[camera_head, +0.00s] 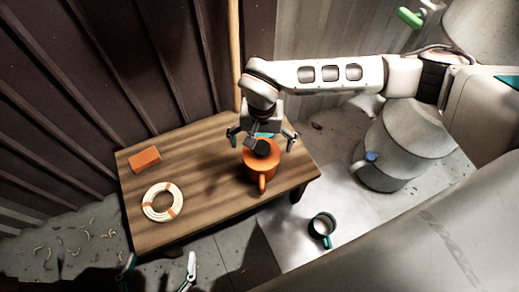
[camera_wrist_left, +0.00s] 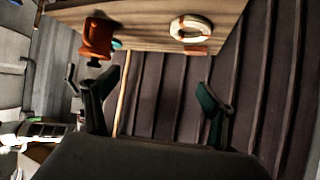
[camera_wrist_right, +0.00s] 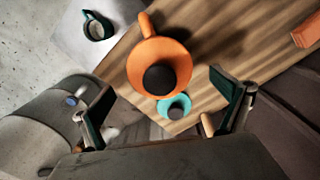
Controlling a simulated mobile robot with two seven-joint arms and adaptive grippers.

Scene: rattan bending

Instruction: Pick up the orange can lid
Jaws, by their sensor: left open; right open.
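The orange can (camera_head: 259,175) stands near the right end of the wooden table, its handle toward me. Its lid (camera_wrist_right: 158,50) looks orange with a dark round knob (camera_wrist_right: 160,78); where lid meets can is unclear. In the head view the knob (camera_head: 262,148) is partly behind my right gripper (camera_head: 262,142). That gripper is open and empty above the can, fingers on either side of the knob; no contact shows. My left gripper (camera_head: 158,270) is open and empty in front of the table. The can also shows in the left wrist view (camera_wrist_left: 97,38).
On the wooden table (camera_head: 205,165) lie an orange block (camera_head: 145,160) and a pale ring with orange bands (camera_head: 162,202). A teal item with a dark knob (camera_wrist_right: 175,106) is close behind the can. A teal mug (camera_head: 321,228) and a grey drum (camera_head: 385,165) stand right.

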